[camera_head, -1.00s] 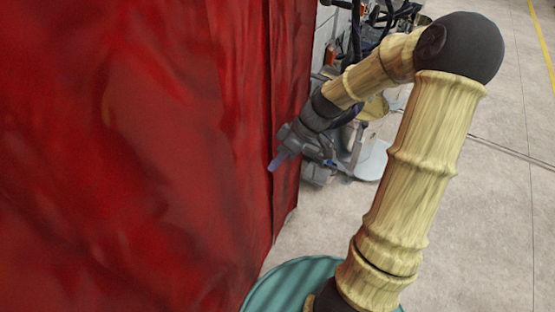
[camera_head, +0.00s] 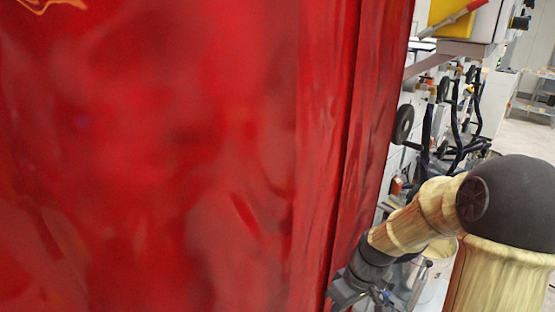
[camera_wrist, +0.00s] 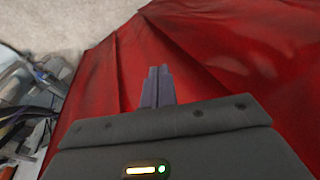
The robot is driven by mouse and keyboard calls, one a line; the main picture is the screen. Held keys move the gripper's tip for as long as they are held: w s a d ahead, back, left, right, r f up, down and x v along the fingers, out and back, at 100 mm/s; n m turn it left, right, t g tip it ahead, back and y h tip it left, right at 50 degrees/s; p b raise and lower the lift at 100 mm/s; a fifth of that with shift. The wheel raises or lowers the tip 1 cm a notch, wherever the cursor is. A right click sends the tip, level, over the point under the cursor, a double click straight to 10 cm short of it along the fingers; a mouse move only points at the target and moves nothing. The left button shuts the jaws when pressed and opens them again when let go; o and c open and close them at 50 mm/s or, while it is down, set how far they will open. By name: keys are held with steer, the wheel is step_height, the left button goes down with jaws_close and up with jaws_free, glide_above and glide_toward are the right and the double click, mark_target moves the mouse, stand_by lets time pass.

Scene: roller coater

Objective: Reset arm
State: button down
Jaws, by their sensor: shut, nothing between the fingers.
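My gripper (camera_wrist: 158,72) shows in the wrist view with its two grey fingers together and nothing between them. It points toward a glossy red curtain-like surface (camera_wrist: 215,60), and I cannot tell whether the tips touch it. In the head view my arm is bent on the right side, with its wrist low beside the red surface (camera_head: 180,150). The fingertips are out of sight at the lower edge of that view.
The red surface fills the left and middle of the head view. Behind my arm stands a machine with black hoses (camera_head: 465,120) and a black wheel (camera_head: 403,124). A yellow box (camera_head: 452,14) is at the top. Bare floor (camera_head: 522,138) shows at the right.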

steer(key=s+d+r+m+t+h+p, duration=0.1)
steer(key=s+r+m+t+h+p, duration=0.2)
steer(key=s+r+m, duration=0.2)
step_height(320, 180, up, 3)
steer(key=shift+s+d+r+m+h, duration=0.1)
steer(key=shift+s+d+m+h, duration=0.15)
steer(key=shift+m, duration=0.55)
